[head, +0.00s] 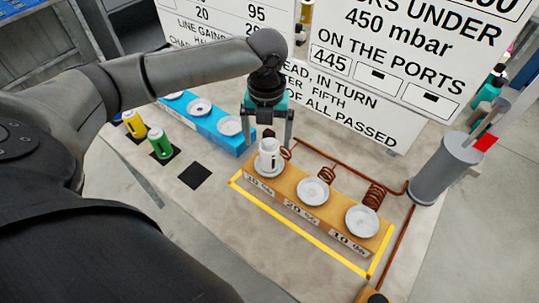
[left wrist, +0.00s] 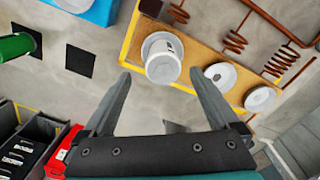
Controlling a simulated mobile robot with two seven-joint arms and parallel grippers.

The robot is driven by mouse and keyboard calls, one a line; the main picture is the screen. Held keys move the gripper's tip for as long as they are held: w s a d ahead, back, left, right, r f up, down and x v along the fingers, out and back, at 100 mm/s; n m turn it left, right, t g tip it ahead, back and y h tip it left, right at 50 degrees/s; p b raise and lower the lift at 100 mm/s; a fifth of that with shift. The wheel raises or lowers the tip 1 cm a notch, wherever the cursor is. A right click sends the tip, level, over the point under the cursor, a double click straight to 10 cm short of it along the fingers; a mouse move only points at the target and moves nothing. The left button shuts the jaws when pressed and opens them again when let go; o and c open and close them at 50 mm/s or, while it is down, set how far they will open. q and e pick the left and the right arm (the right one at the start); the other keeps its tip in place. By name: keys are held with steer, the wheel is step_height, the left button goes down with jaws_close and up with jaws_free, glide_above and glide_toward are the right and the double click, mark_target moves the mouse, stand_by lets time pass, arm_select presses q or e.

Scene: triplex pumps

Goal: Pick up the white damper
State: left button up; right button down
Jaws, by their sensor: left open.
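The white damper (head: 268,158) is a small white cylinder with dark marks. It stands upright on the leftmost dish of the wooden block (head: 338,233). In the left wrist view the damper (left wrist: 163,60) shows beyond my fingertips on the same block (left wrist: 196,52). My left gripper (head: 268,140) is above the damper, fingers pointing down and spread to either side of it. In the left wrist view my gripper (left wrist: 160,74) is open with nothing between its fingers. I cannot tell whether the fingertips touch the damper. My right gripper is not in view.
Two empty dishes (head: 314,190) (head: 362,221) sit on the wooden block, with copper coils (head: 373,195) behind. A blue block (head: 207,125) with dishes stands left. Yellow (head: 134,124) and green (head: 160,143) cylinders stand on black squares. A grey cylinder (head: 445,168) and sign boards stand behind.

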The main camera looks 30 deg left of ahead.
arm_select(q)
steer(key=f, duration=0.5)
steer(key=shift+w+f+b, duration=0.15)
steer(key=shift+w+b, duration=0.15)
steer(key=shift+w, duration=0.05)
jaws_close()
stand_by(0.4)
